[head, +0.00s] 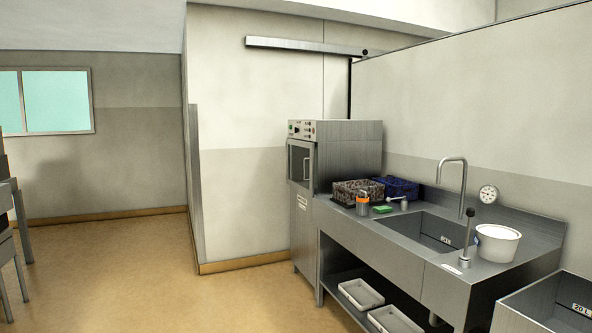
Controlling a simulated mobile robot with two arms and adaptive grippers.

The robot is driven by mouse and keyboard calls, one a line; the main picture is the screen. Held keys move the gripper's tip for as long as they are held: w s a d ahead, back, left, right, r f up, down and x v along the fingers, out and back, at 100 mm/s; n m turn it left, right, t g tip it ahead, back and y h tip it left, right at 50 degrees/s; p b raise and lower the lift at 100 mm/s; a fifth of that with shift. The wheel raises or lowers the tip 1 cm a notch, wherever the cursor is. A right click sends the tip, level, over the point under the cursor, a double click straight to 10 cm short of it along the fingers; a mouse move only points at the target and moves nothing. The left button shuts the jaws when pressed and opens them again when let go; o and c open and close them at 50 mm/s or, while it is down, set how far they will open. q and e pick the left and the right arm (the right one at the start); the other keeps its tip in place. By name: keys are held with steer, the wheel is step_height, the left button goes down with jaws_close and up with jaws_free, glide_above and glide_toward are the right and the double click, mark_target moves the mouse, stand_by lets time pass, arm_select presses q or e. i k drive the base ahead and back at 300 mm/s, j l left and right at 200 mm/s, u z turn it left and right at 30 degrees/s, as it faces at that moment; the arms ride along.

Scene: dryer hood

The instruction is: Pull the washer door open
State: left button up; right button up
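The washer (337,150) is a tall grey metal cabinet standing at the left end of the sink counter, with a control panel (302,130) on top of its front. Its door (300,163) faces left and has a dark window and a light vertical handle (305,166) on its right side. The door appears closed. Neither of my grippers is in the head view.
Right of the washer runs a metal counter with a sink (425,230), a tap (463,175), baskets (358,190) and a white bucket (497,242). Trays (360,294) lie on the lower shelf. The floor (190,285) left of the washer is clear. A wall corner stands behind it.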

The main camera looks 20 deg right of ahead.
mark_target(310, 191)
steer(key=i+z, duration=0.2)
steer(key=z, duration=0.15)
steer(key=i, duration=1.35)
steer(key=i+l, duration=0.1)
steer(key=i, duration=1.25)
steer(key=i+u, duration=0.1)
steer(key=i, duration=1.3)
